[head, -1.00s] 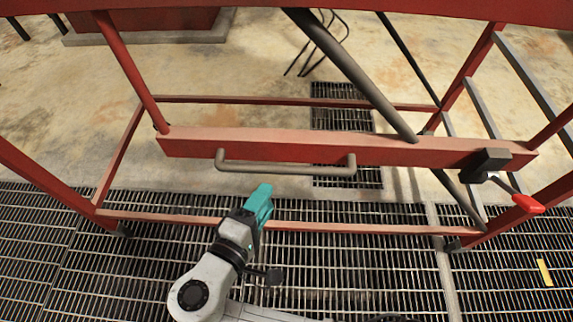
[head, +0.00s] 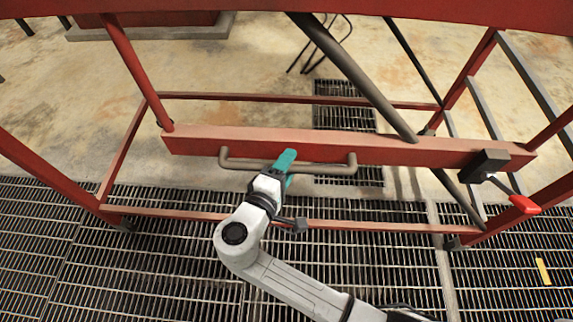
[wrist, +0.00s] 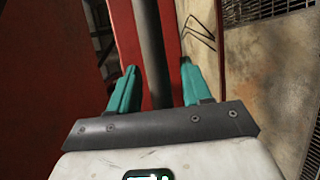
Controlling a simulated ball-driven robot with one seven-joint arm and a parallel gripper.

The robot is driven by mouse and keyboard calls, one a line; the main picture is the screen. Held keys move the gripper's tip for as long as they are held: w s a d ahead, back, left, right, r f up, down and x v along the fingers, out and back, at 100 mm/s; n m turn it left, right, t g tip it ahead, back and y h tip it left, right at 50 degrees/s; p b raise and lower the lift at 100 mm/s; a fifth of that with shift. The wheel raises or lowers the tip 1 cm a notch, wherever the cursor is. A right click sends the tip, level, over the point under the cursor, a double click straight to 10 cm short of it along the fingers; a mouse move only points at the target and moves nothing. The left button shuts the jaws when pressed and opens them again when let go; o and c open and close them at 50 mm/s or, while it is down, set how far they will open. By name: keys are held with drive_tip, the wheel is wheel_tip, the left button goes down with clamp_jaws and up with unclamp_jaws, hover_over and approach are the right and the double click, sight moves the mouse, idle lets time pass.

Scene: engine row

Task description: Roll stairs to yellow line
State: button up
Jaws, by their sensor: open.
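The stairs are a red metal frame (head: 440,152) with grey treads at the right, standing partly over the floor grating. A grey handle bar (head: 325,169) is fixed along the front of its crossbeam. My gripper (head: 287,160), with teal fingers, is at the middle of this handle. In the wrist view my gripper (wrist: 159,72) is open, and the grey bar (wrist: 152,45) runs between its two fingers with gaps on both sides. A short yellow strip (head: 543,271) lies on the grating at the lower right; I cannot tell if it is the yellow line.
A dark clamp block (head: 484,164) with a red-tipped lever (head: 524,204) sits at the crossbeam's right end. A diagonal grey strut (head: 350,70) crosses above the beam. Grating (head: 60,240) covers the near floor; worn concrete (head: 240,70) lies behind.

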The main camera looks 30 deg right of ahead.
clamp_jaws()
idle(0.3)
idle(0.3)
